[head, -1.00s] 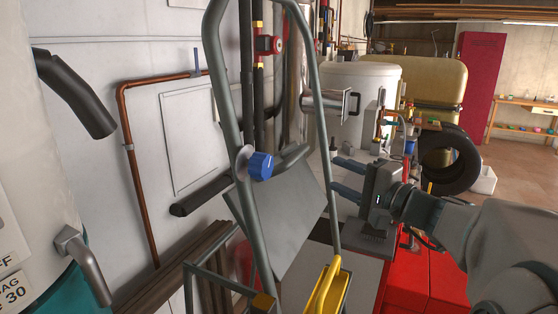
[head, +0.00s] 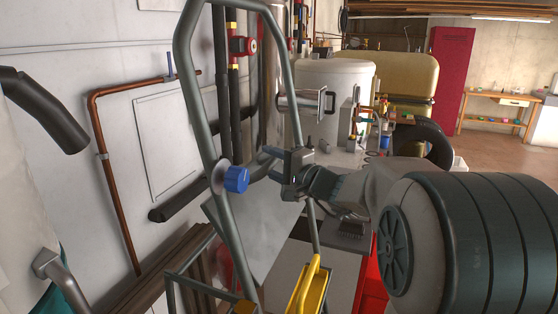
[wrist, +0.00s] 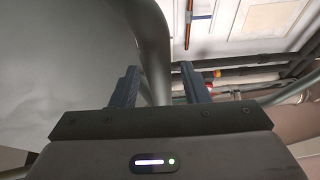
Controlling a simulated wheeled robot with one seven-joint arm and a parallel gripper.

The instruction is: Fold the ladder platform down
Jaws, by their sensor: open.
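The ladder is a grey tube frame (head: 196,105) with a blue knob (head: 236,179) on its near rail. Its grey flat platform panel (head: 262,235) is tilted steeply between the rails, with its upper part near my gripper. My gripper (head: 267,166) is open and points left at the ladder, above the panel and right of the blue knob. In the wrist view, a grey tube (wrist: 153,55) runs between the open fingers (wrist: 160,88), beside a broad grey surface (wrist: 60,50). I cannot tell whether the fingers touch it.
A yellow part (head: 309,285) sits low on the ladder. A black pipe (head: 180,202) and a copper pipe (head: 108,185) run along the left wall. A white tank (head: 335,100) stands behind. Open floor (head: 500,155) lies at the far right.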

